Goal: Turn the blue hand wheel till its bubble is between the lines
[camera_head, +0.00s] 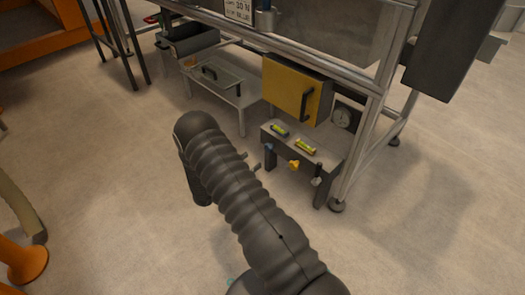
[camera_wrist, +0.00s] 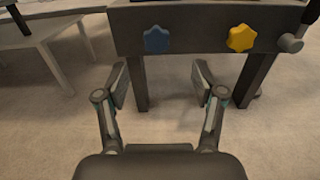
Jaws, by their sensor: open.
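The blue hand wheel (camera_wrist: 157,39) is on the front of a small grey bench, at its left side in the wrist view. In the head view the blue wheel (camera_head: 269,148) shows small at the bench's left end. Two yellow-green bubble vials, a left one (camera_head: 280,130) and a right one (camera_head: 306,147), lie on the bench top. Their bubbles and lines are too small to read. My gripper (camera_wrist: 160,84) is open and empty, below and in front of the bench front, apart from the blue wheel. In the head view my arm hides part of the floor, and the fingertips are barely visible.
A yellow hand wheel (camera_wrist: 241,38) sits right of the blue one, with a grey knob (camera_wrist: 290,43) further right. A yellow cabinet door (camera_head: 295,92) with a dark handle stands behind the bench. A low table (camera_head: 224,86) is to the left. Floor in front is clear.

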